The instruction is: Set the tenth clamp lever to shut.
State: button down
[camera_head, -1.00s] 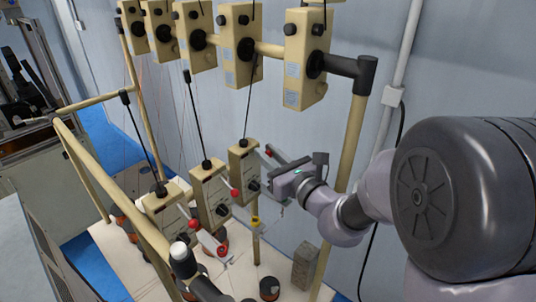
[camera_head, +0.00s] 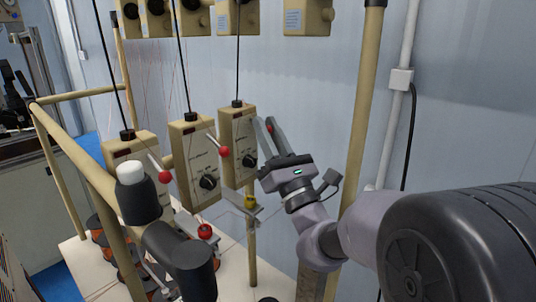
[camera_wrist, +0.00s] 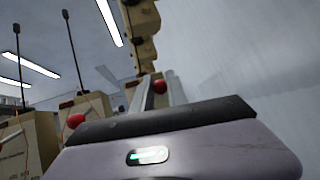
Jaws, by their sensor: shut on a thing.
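Three beige boxes with dark dials stand in a row in the head view. The rightmost box (camera_head: 238,143) is beside my gripper (camera_head: 269,126), whose fingers point upward. A red knob (camera_head: 269,129) shows between the fingertips, just right of that box; it also shows in the wrist view (camera_wrist: 160,86). My gripper is shut on this knob. Its lever arm is mostly hidden. The middle box (camera_head: 194,160) has a lever with a red knob (camera_head: 224,151) at its right. Another red knob (camera_head: 167,176) is by the left box (camera_head: 125,150). No numbers are readable.
A beige post (camera_head: 366,100) rises behind my arm. Thin black rods rise from the boxes. More beige boxes (camera_head: 309,15) hang above.

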jog(key=shift+w+a+f+m+t+h+b, duration=0.15)
jog(key=shift+f+m+t+b, duration=0.25)
jog(key=shift+b, duration=0.4)
jog(key=shift+s+f+m+t+h+b, duration=0.15)
jog(key=shift+f+m+t+b, duration=0.15)
jog(key=shift+t+b, duration=0.35)
jog(key=shift+w+b, duration=0.1)
jog(key=shift+b, duration=0.2)
jog(key=shift+r, duration=0.15)
jog(key=c, duration=1.3)
grip_release()
jog(key=shift+w+a, duration=0.1)
jog(key=shift+t, duration=0.25)
jog(key=shift+m, duration=0.3)
jog(key=b+v, duration=0.7)
jog(key=v, duration=1)
jog(key=shift+s, duration=0.2)
